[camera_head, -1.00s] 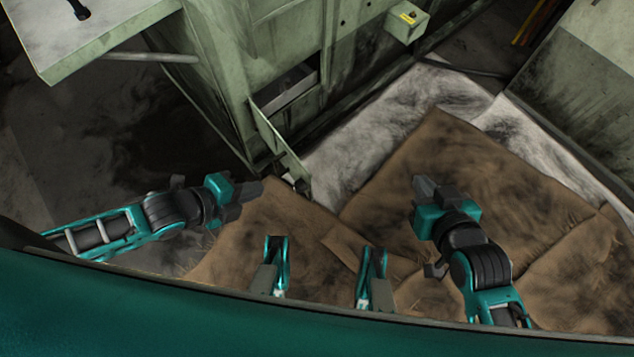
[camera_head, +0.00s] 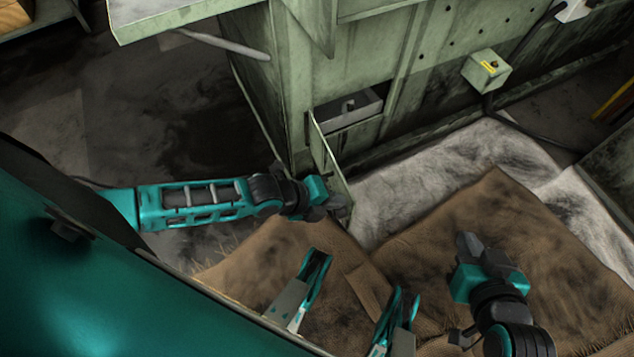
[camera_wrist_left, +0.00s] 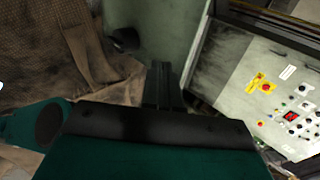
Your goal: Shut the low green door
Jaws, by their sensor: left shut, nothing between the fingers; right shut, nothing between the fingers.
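The low green door (camera_head: 324,155) stands open at the foot of the green machine, swung out and seen nearly edge-on in the head view. The opening behind it shows a grey box-like part (camera_head: 350,108). My left gripper (camera_head: 340,207) is shut and empty at the lower part of the door; I cannot tell whether it touches. In the left wrist view its fingers (camera_wrist_left: 162,83) point towards a pale green surface (camera_wrist_left: 165,30), which may be the door. My right gripper (camera_head: 467,243) is shut and empty above the brown cloth, away from the door.
Brown cloth (camera_head: 500,215) and a whitish sheet (camera_head: 430,180) cover the floor before the machine. A small green box with a yellow label (camera_head: 487,70) sticks out at the right. A pale table-like ledge (camera_head: 165,12) overhangs at upper left. A control panel (camera_wrist_left: 275,90) shows in the wrist view.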

